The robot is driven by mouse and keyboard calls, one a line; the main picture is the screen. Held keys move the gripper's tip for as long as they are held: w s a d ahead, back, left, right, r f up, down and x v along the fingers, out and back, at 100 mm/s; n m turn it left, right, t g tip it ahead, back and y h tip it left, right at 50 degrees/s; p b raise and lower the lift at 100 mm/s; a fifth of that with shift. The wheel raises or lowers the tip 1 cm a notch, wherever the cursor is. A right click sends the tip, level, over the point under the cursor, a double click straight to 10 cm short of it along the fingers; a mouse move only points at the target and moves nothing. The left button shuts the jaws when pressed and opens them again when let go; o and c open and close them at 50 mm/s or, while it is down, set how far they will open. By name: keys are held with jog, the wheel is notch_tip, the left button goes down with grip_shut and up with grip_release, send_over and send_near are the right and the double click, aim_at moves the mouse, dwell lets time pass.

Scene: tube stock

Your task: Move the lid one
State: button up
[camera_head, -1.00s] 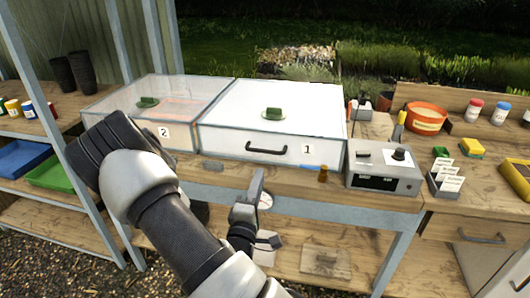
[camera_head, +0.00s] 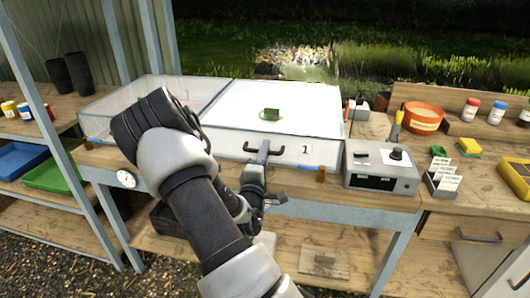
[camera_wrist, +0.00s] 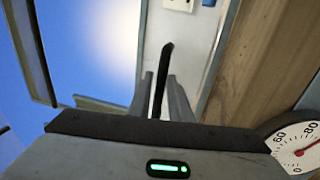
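Lid one is a pale, translucent framed lid (camera_head: 285,96) on a box marked 1, closed in the head view, with a green block (camera_head: 271,114) on top. A dark bar handle (camera_head: 285,152) is on the front face. My gripper (camera_head: 263,147) is at this handle, pointing up and away. In the wrist view the dark handle bar (camera_wrist: 163,75) stands between the two fingers of my gripper (camera_wrist: 162,88). Narrow gaps seem to show beside the bar, so the fingers look open around it. My arm hides part of the neighbouring lid.
The second clear-lidded box (camera_head: 120,98) adjoins on the left. A grey control box (camera_head: 382,165) stands close on the right. A round dial (camera_head: 126,179) is on the bench front, and a dial (camera_wrist: 297,148) shows in the wrist view. A shelf post (camera_head: 60,130) stands left.

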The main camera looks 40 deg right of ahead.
grip_shut()
jog(key=shift+r+p, duration=0.3)
jog(key=shift+p, duration=0.05)
jog(key=w+d+r+p, duration=0.3)
jog(key=r+p, duration=0.4)
jog(key=r, duration=0.3)
jog(key=w+d+r+g+y+p, duration=0.1)
jog(key=w+d+r+p, duration=0.3)
jog(key=r+p, duration=0.3)
jog(key=w+d+r+g+y+p, duration=0.1)
jog(key=w+d+r+p, duration=0.2)
jog(key=r, duration=1.2)
jog(key=d+p, duration=0.2)
jog(key=p, duration=0.2)
jog(key=shift+w+d, duration=0.15)
jog(key=shift+w, duration=0.1)
grip_release()
